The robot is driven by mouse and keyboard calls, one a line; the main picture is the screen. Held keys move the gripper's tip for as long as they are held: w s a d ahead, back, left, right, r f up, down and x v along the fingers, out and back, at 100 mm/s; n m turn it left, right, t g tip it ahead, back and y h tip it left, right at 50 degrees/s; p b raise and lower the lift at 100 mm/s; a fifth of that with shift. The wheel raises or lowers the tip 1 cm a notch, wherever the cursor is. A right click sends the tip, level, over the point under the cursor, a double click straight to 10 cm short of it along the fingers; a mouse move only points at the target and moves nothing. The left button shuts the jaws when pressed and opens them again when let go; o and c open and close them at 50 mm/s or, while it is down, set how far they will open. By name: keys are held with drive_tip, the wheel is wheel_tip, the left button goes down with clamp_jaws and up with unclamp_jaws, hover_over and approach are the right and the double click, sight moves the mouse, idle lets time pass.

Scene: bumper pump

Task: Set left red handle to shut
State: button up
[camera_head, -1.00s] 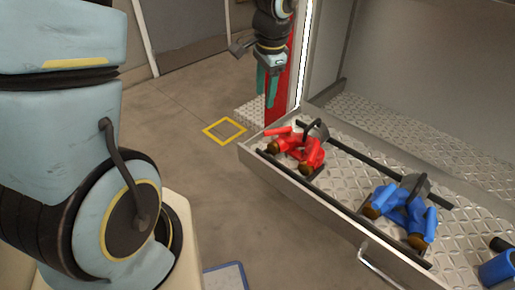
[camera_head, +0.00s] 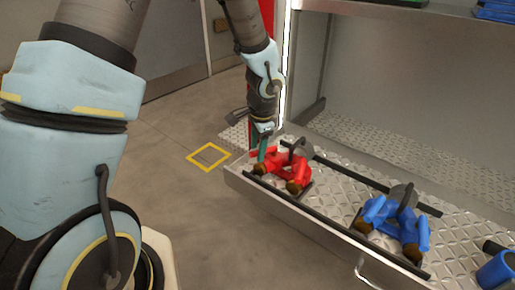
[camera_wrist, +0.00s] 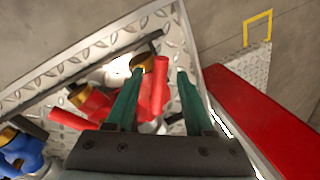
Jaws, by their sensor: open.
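The red pump fitting (camera_head: 296,172) sits on the left end of the metal tray in the head view, with two brass-ended valves. In the wrist view its left red handle (camera_wrist: 160,88) shows between my two green fingers, pointing along them next to a brass cap (camera_wrist: 142,62). A second red handle (camera_wrist: 68,121) lies to the left in the wrist view. My gripper (camera_wrist: 161,73) is open around the left red handle, with a gap on the right finger's side. I cannot tell whether the left finger touches it. In the head view my gripper (camera_head: 262,149) partly hides that handle.
A blue fitting (camera_head: 396,222) stands further right on the tray (camera_head: 335,228). A black bar runs behind both fittings. A red post (camera_wrist: 265,125) stands close on the right of my gripper in the wrist view. Open floor lies left of the tray.

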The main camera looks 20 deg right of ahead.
drive_tip(key=shift+f, duration=0.1)
drive_tip(key=shift+c, duration=0.3)
clamp_jaws()
idle(1.1)
